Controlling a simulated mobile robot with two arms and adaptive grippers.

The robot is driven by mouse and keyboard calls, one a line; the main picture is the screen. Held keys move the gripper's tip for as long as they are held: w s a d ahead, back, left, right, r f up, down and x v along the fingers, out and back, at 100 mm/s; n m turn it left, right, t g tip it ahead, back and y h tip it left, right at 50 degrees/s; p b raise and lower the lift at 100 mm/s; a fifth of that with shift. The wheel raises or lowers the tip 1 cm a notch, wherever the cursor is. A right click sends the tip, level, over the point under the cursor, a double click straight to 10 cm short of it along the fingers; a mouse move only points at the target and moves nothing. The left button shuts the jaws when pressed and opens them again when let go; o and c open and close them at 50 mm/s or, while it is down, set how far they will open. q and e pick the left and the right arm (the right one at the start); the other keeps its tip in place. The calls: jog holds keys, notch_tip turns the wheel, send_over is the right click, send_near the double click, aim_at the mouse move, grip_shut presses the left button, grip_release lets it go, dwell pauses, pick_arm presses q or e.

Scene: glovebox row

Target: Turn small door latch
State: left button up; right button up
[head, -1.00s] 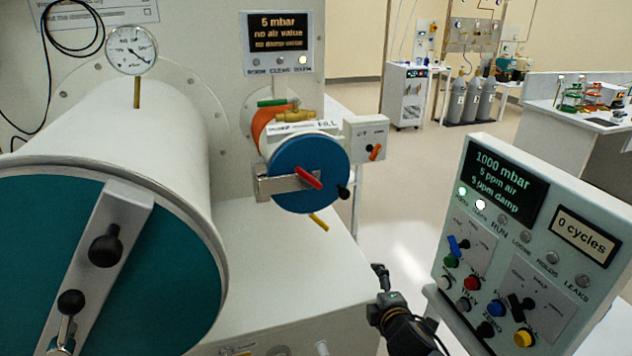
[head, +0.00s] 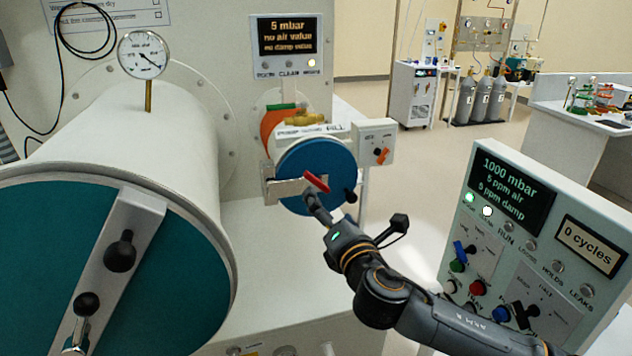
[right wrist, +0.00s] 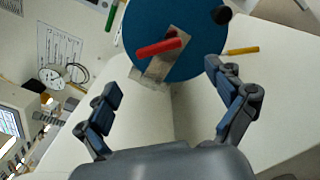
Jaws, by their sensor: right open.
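The small door (head: 325,162) is a blue disc on the small antechamber, with a red latch handle (head: 317,182) on a metal bar (head: 287,190). In the right wrist view the red handle (right wrist: 159,47) lies beyond and between my fingertips, slightly tilted, on the metal bar (right wrist: 152,70). My right gripper (head: 315,205) is just in front of the door's lower part, close to the handle in the head view. In the right wrist view my right gripper (right wrist: 160,82) is open and empty, its two fingers wide apart. My left gripper is not in view.
The large teal door (head: 60,240) with black knobs fills the left. A control panel (head: 540,240) stands at the right, beside my right arm. A small switch box (head: 376,140) and a black knob (head: 350,195) sit close to the small door. A yellow handle (right wrist: 243,51) shows below it.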

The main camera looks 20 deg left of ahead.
aim_at(317, 186)
jog(key=p+x, duration=0.1)
jog(key=x, duration=0.8)
jog(key=shift+w+a, duration=0.15)
jog(key=shift+c, duration=0.3)
jog(key=c, duration=1.1)
